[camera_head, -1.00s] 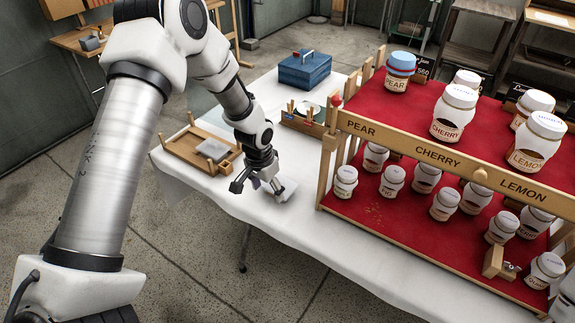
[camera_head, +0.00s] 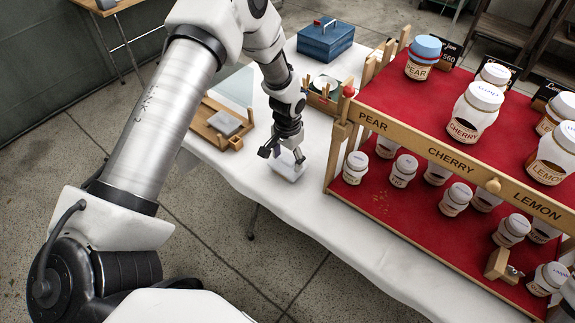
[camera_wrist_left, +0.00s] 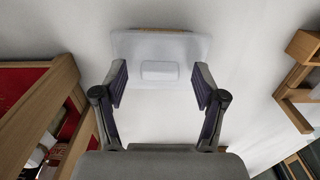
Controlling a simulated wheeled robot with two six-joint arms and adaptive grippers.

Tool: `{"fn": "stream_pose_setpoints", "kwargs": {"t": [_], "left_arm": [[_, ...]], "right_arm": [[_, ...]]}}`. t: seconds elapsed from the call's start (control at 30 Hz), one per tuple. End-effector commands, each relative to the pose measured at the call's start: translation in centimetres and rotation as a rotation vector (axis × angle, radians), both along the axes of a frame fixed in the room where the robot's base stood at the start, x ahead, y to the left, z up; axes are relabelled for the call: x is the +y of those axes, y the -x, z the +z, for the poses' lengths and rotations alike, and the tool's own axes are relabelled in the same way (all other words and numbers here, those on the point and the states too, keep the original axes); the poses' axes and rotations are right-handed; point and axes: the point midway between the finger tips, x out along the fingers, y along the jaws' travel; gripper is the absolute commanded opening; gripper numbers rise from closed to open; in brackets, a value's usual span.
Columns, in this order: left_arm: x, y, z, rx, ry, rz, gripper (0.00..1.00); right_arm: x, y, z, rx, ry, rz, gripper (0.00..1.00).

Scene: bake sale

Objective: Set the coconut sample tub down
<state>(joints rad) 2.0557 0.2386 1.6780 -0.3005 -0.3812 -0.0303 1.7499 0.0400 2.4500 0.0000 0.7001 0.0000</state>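The coconut sample tub (camera_head: 288,172) is a small, pale, see-through box on the white tablecloth, left of the jar rack. In the left wrist view the tub (camera_wrist_left: 160,47) lies just ahead of my fingertips, with a raised block on its near face and a thin brown strip along its far edge. My left gripper (camera_head: 283,155) is right at the tub, on its far side in the head view. Its two fingers (camera_wrist_left: 160,88) are spread apart with nothing visibly clamped between them. I cannot tell whether a finger touches the tub. My right gripper is out of view.
The wooden jar rack (camera_head: 376,119) with red shelves stands close on the right. A wooden tray (camera_head: 202,127) with a grey block lies to the left. A blue box (camera_head: 325,40) and a small wooden caddy (camera_head: 318,102) stand behind. Bare cloth (camera_head: 300,210) lies in front.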

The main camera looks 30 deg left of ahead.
Motion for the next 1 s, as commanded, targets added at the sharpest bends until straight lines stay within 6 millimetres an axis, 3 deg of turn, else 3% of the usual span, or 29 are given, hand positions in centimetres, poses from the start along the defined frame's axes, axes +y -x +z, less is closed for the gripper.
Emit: {"fn": "stream_pose_setpoints", "kwargs": {"t": [0.03,0.13,0.17,0.63,0.9,1.0], "left_arm": [[0.0,0.0,0.0,0.0,0.0,0.0,0.53],[0.0,0.0,0.0,0.0,0.0,0.0,0.18],[0.0,0.0,0.0,0.0,0.0,0.0,0.13],[0.0,0.0,0.3,0.0,0.0,0.0,0.13],[0.0,-0.1,3.3,-0.003,0.0,0.001,0.13],[-0.9,1.5,3.6,0.003,0.0,-0.003,0.13]], "right_arm": [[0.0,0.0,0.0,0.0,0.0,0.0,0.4],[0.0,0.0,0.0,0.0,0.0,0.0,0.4],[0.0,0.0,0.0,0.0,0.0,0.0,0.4],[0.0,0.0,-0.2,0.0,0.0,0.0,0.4],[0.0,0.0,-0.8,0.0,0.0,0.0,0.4],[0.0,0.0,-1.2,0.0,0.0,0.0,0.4]]}}
